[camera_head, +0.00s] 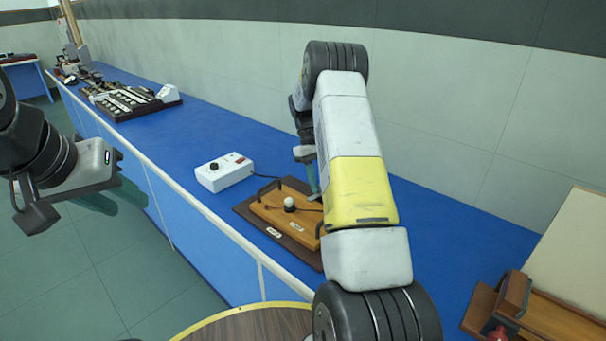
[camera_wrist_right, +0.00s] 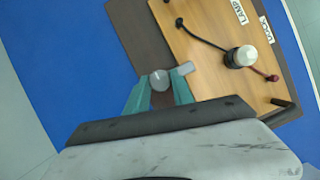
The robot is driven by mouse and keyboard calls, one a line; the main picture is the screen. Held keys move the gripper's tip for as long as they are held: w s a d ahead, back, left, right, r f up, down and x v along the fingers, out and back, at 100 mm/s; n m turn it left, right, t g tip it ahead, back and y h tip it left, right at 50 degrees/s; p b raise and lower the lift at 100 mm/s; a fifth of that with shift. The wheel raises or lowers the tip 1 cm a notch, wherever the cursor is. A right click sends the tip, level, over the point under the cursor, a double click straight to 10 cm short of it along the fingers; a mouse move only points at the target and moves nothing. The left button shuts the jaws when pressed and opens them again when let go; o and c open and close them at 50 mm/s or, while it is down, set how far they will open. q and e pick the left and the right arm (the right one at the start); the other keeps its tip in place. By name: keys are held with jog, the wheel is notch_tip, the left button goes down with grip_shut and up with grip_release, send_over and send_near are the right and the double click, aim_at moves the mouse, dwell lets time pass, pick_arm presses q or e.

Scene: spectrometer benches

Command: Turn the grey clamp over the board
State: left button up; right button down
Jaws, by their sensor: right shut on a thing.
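The wooden board (camera_head: 270,207) lies on a dark brown base on the blue bench; it also fills the upper right of the right wrist view (camera_wrist_right: 210,75). The grey clamp (camera_wrist_right: 160,79) has a round top and a short pale arm, which reaches to the board's near edge in that view. My right gripper (camera_wrist_right: 161,90) is shut on the clamp, its teal fingers on either side. In the head view, my right gripper (camera_head: 313,180) is partly hidden behind my arm. My left gripper (camera_head: 118,196) hangs over the floor, left of the bench, away from the board.
A white bulb (camera_wrist_right: 241,57) with leads and a handle (camera_wrist_right: 285,103) sit on the board. A white control box (camera_head: 225,172) stands beside it, with a cable. Wooden apparatus (camera_head: 545,310) is at the right. Bare blue bench lies between the box and the far equipment (camera_head: 125,100).

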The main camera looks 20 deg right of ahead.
jog(key=c, duration=1.1)
grip_release()
jog(key=v, duration=0.7)
jog(key=shift+w+r, duration=0.2)
jog(key=shift+r, duration=0.15)
jog(key=shift+a, duration=0.1)
